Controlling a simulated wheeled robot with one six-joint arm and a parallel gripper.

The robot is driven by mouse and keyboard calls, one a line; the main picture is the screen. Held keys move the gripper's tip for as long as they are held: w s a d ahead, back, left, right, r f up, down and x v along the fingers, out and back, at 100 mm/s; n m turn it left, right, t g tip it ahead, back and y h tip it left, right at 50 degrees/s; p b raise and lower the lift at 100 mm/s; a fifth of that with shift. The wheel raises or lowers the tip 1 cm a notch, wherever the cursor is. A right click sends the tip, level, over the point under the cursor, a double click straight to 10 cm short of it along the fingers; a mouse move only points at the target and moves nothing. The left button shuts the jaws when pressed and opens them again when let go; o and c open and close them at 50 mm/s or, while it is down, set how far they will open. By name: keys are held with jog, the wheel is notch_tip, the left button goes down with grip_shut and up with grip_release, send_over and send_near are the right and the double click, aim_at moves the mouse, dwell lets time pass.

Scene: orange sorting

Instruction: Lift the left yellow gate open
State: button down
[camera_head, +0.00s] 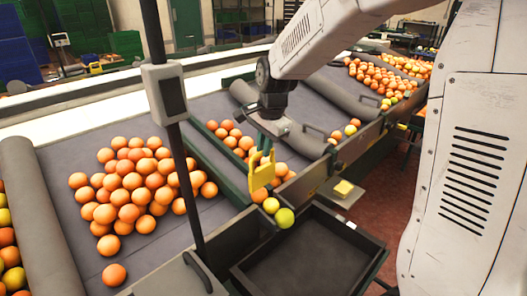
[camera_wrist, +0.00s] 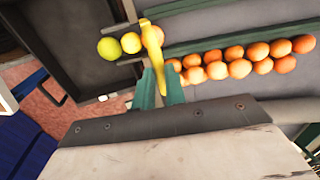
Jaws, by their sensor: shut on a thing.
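The left yellow gate (camera_head: 262,172) is upright at the lower end of a narrow lane, near the middle of the head view. My gripper (camera_head: 265,147) is above it, with its green fingers shut on the gate's upper part. In the wrist view the gate (camera_wrist: 155,66) is a yellow strip between the two fingers (camera_wrist: 160,88). Oranges (camera_head: 240,142) lie in the lane behind the gate. A yellow-green fruit (camera_head: 284,218) and others sit in a short row on the tray side of the gate. The gate's lower edge is partly hidden by fruit.
An empty-looking dark tray (camera_head: 312,252) stands below the lane's end. A dark vertical post with a grey box (camera_head: 165,92) is left of my arm. A heap of oranges (camera_head: 130,185) lies on the left belt.

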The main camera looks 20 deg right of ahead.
jog(key=shift+w+r, duration=0.1)
jog(key=shift+r, duration=0.15)
jog(key=c, duration=1.5)
grip_release()
jog(key=shift+o, duration=0.2)
notch_tip(320, 180, up, 8)
jog(key=s, duration=0.1)
jog(key=shift+s+d+f, duration=0.15)
jog(key=shift+s+d, duration=0.15)
jog(key=s+d+n, duration=0.2)
jog(key=s+n, duration=1.1)
jog(key=s, duration=1.6)
jog(key=shift+s+f+g+h, duration=0.3)
jog(key=shift+s+f+h, duration=0.1)
jog(key=shift+f, duration=0.05)
